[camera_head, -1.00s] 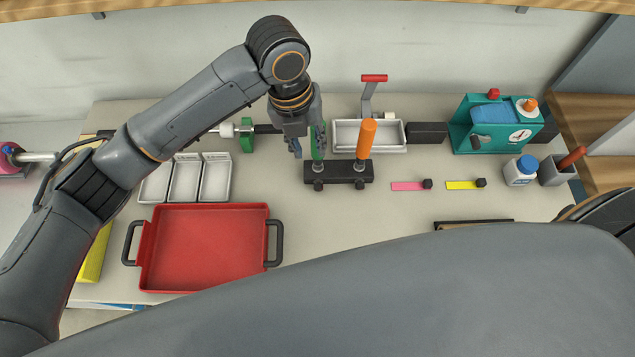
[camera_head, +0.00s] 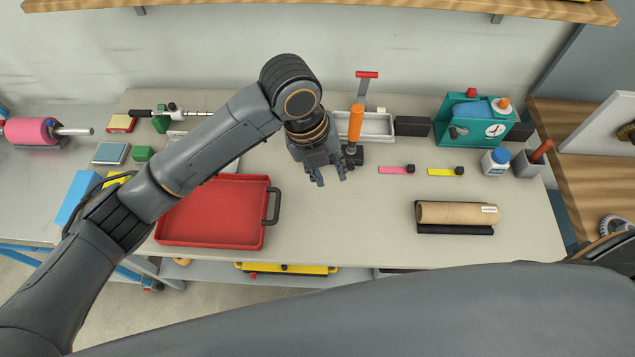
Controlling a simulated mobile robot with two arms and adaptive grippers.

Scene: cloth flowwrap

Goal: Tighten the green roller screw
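A rod with a green clamp-like part (camera_head: 160,122), a white collar and a black end lies at the back left of the table. My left gripper (camera_head: 329,177) is well to its right, fingers spread and nothing seen between them. It hovers in front of a dark holder (camera_head: 353,158), where an orange-handled tool (camera_head: 356,122) stands upright. The green-handled tool seen beside it earlier does not show; my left gripper and wrist cover that spot. My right gripper is not in view.
A red tray (camera_head: 212,214) lies partly under my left arm. A cardboard roll (camera_head: 457,213) rests on a black stand at the right.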

